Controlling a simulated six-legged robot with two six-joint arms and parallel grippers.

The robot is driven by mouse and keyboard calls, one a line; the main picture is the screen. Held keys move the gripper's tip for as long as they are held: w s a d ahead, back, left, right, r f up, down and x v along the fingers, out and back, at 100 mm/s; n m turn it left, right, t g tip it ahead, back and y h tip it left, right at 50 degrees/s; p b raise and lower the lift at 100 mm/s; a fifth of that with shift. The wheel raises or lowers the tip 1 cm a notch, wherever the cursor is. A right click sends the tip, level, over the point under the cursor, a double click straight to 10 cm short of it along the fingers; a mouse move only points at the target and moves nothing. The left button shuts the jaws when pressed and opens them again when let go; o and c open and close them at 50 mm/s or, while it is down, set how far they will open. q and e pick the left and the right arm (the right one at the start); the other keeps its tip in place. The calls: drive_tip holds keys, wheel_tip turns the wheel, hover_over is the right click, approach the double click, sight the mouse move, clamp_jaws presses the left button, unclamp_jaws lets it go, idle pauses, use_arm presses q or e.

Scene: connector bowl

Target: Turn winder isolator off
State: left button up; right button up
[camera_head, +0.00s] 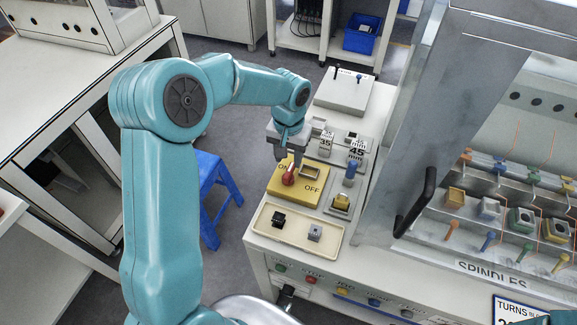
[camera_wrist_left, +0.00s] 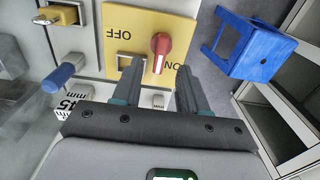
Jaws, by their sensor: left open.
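The winder isolator is a red rotary handle (camera_head: 289,178) on a yellow plate (camera_head: 313,196) marked ON and OFF. It sits beside the ON lettering, away from OFF. My left gripper (camera_head: 288,157) is open just above and behind it in the head view. In the left wrist view, the red handle (camera_wrist_left: 160,48) shows just beyond and between the two fingertips of the open left gripper (camera_wrist_left: 159,76). The yellow plate (camera_wrist_left: 140,22) lies beyond the fingers. Nothing is held, and I see no clear contact with the handle. My right gripper is not in view.
A padlock-like yellow piece (camera_head: 342,201) and a blue-topped lever (camera_head: 349,173) stand right of the plate. A cream tray (camera_head: 297,234) with two small blocks is in front. A blue stool (camera_head: 211,190) stands left. The grey machine frame (camera_head: 405,130) rises at right.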

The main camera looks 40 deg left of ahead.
sight(288, 172)
use_arm(q)
wheel_tip(288, 172, down, 6)
drive_tip(key=shift+f, duration=0.1)
drive_tip(key=shift+s+a, duration=0.1)
clamp_jaws()
